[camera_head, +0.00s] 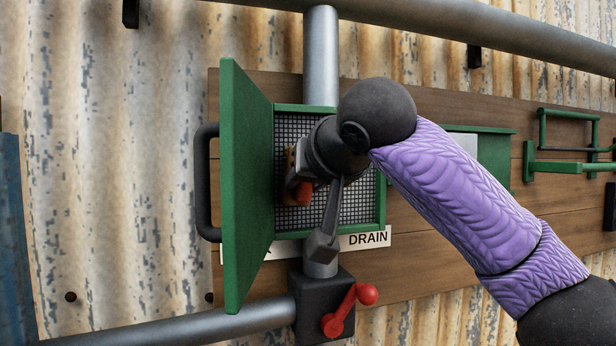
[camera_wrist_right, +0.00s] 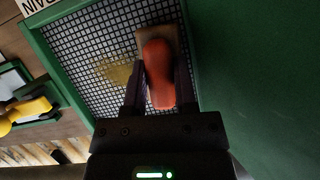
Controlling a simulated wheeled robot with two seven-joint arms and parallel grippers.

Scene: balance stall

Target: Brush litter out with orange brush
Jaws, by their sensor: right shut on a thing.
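The orange brush (camera_wrist_right: 160,72) has a rounded orange handle and a brown block, and my right gripper (camera_wrist_right: 160,88) is shut on the handle in the right wrist view. The brush (camera_head: 304,194) also shows in the head view, partly hidden by my gripper. It is at the grid (camera_wrist_right: 85,42) inside the green drain box (camera_head: 381,205); I cannot tell whether it touches the grid. Yellowish litter (camera_wrist_right: 116,72) lies on the grid to the left of the brush in the wrist view. My left gripper is not in view.
The box's green door (camera_head: 245,190) stands open on the left with a black handle (camera_head: 204,180). A grey pipe (camera_head: 320,60) runs above the box. Below is a red lever (camera_head: 342,312) on a black block. Green frames (camera_head: 565,168) are on the board at right.

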